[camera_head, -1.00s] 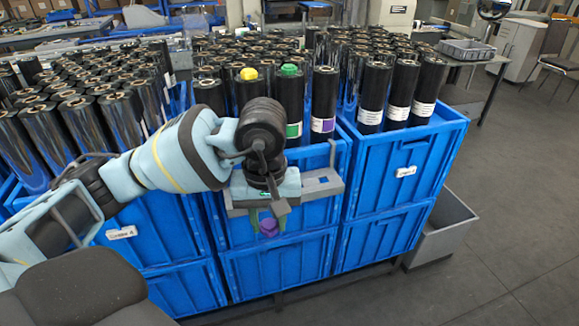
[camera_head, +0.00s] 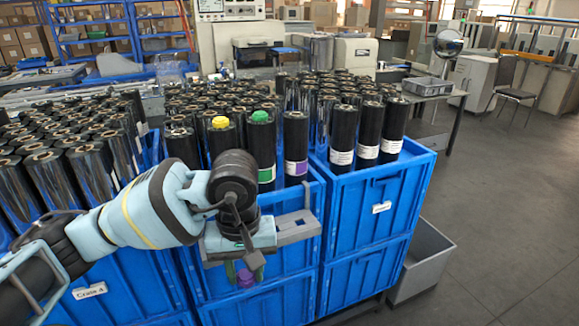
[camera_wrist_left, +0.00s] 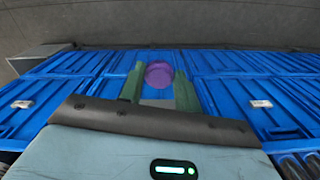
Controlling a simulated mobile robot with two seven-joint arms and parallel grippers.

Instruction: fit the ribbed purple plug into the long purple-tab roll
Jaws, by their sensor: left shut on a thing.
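The ribbed purple plug (camera_head: 245,279) is held low between the fingertips of my left gripper (camera_head: 244,270), in front of the blue crates. In the left wrist view the round purple plug (camera_wrist_left: 159,74) sits between the two green fingers (camera_wrist_left: 159,88). The long purple-tab roll (camera_head: 296,140) is black with a purple and white label. It stands upright in the front row, behind and to the right of the gripper and higher than the plug. No coloured plug shows on its top. My right gripper is not in view.
Next to the purple-tab roll stand a roll with a green plug (camera_head: 261,116) and one with a yellow plug (camera_head: 220,122). Rolls with white labels (camera_head: 368,130) stand at right in a blue crate (camera_head: 370,215). A grey bin (camera_head: 420,262) and open floor lie at right.

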